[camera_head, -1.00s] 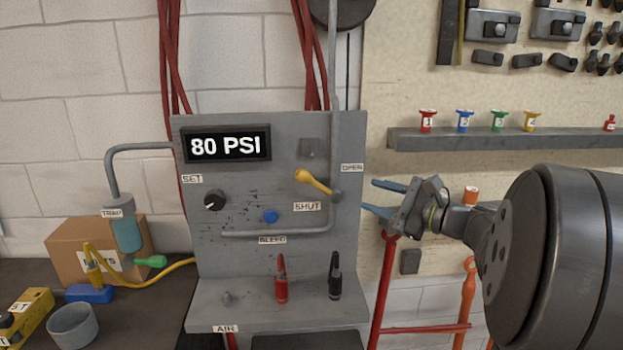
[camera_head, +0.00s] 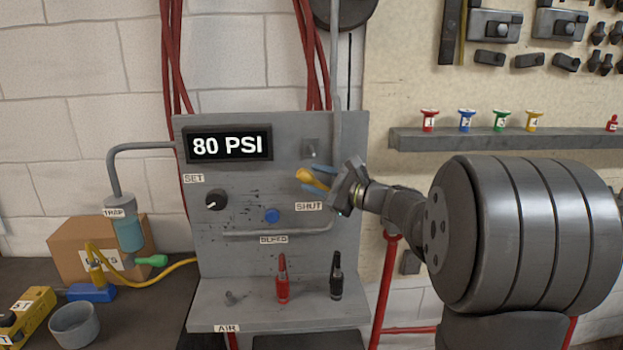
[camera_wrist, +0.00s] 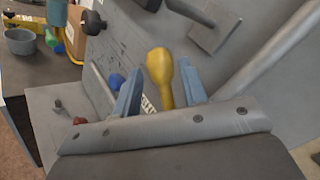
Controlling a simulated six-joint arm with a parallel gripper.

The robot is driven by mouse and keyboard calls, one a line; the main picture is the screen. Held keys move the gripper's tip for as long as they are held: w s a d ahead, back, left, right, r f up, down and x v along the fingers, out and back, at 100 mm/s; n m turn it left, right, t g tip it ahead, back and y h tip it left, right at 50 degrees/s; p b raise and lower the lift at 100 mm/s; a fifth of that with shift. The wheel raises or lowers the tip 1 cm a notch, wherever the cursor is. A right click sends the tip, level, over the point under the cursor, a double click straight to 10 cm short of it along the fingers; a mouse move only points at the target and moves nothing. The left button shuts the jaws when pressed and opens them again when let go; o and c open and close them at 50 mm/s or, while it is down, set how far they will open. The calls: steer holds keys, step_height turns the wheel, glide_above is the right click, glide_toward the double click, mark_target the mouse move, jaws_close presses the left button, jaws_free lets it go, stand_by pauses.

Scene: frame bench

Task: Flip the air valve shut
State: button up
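The yellow air valve lever (camera_head: 304,175) is on the grey panel, its knob pointing left and slightly up, just above the SHUT label (camera_head: 309,206). Its pivot end and the OPEN label are hidden behind my gripper. My gripper (camera_head: 318,177) has come in from the right, with its blue fingers above and below the lever. In the wrist view the lever (camera_wrist: 161,72) stands between the two fingers of my gripper (camera_wrist: 160,90), which are open with a visible gap on each side.
The panel (camera_head: 225,265) carries an 80 PSI display (camera_head: 228,145), a black SET knob (camera_head: 216,199), a blue BLEED button (camera_head: 272,215) and a grey pipe (camera_head: 338,80). Red (camera_head: 282,282) and black (camera_head: 336,278) fittings stand on its lower ledge. A shelf (camera_head: 480,140) is at the right.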

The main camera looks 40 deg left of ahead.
steer(key=shift+s+a, duration=0.1)
steer(key=shift+a, duration=0.8)
steer(key=shift+c, duration=0.2)
jaws_close()
